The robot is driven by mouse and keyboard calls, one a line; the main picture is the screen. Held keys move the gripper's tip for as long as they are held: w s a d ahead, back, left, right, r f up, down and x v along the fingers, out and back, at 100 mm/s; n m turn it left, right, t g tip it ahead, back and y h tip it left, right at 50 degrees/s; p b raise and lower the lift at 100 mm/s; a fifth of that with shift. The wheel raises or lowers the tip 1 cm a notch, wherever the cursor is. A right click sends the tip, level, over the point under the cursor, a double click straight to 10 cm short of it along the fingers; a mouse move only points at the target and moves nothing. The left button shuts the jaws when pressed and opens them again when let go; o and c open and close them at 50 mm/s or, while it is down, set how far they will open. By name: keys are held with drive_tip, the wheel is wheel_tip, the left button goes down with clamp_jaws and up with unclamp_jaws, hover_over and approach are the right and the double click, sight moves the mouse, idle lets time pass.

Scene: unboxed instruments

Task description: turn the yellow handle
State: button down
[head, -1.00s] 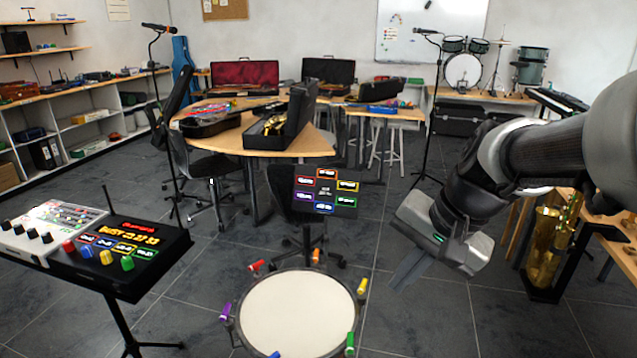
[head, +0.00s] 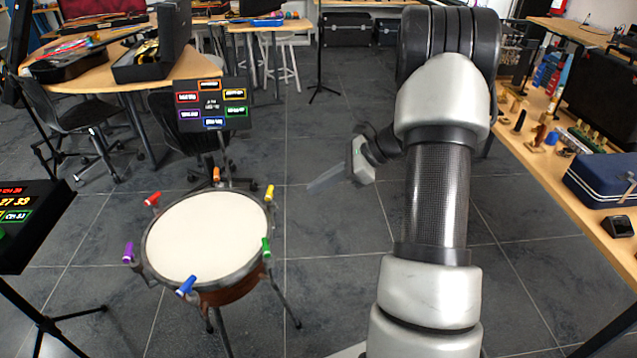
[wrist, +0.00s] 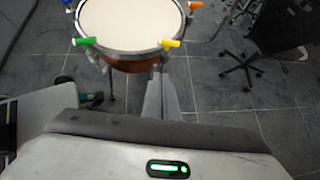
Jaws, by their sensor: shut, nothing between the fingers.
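The yellow handle (head: 270,192) sticks out from the far right of the drum's rim in the head view. In the wrist view the yellow handle (wrist: 171,43) is on the near side of the rim, just beyond my fingertips and to their right. The drum (head: 208,236) has a pale round head, a dark hoop and a brown shell on legs. My gripper (head: 312,188) is right of the yellow handle in the head view, pointing left toward it, with a gap between. The fingers are together and empty; they also show in the wrist view (wrist: 162,88).
Other handles around the rim are green (head: 266,247), blue (head: 186,286), purple (head: 128,252), red (head: 152,199) and orange (head: 216,175). A dark panel with coloured labels (head: 212,105) stands behind the drum. A wooden bench (head: 590,215) with small items is at the right. The floor between is clear.

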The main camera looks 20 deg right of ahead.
sight(270, 196)
drive_tip(key=w+a+f+b, duration=0.1)
drive_tip(key=w+a+f, duration=0.2)
drive_tip(key=a, duration=0.5)
drive_tip(key=shift+w+b, duration=0.4)
drive_tip(key=shift+f, duration=0.1)
